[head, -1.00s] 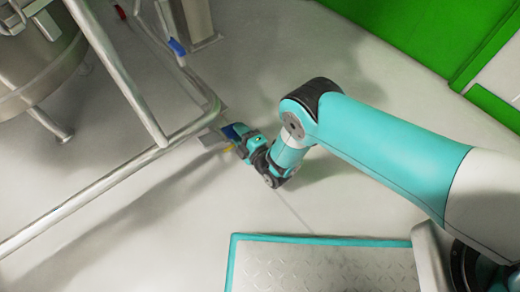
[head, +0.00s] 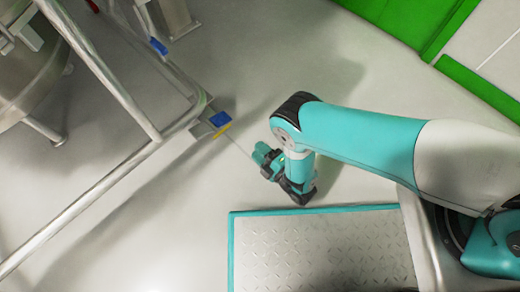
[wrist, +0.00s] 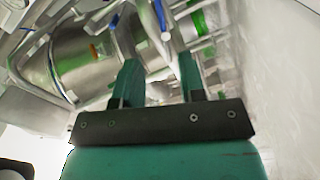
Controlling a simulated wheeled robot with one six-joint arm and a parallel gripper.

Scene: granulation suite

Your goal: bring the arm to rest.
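My arm reaches in from the right in the head view, bent at the elbow, with its wrist hanging down over the pale floor. My gripper (head: 262,155) points left toward the steel pipe frame and is apart from it. In the wrist view my gripper (wrist: 160,80) shows two teal fingers set wide apart, with nothing between them. It is open and empty.
A steel pipe frame (head: 115,85) and a steel vessel (head: 30,75) stand at the left. A blue and yellow part (head: 220,120) sits at the frame's corner. My treaded platform is below. Green panels (head: 480,90) are at upper right. The floor between is clear.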

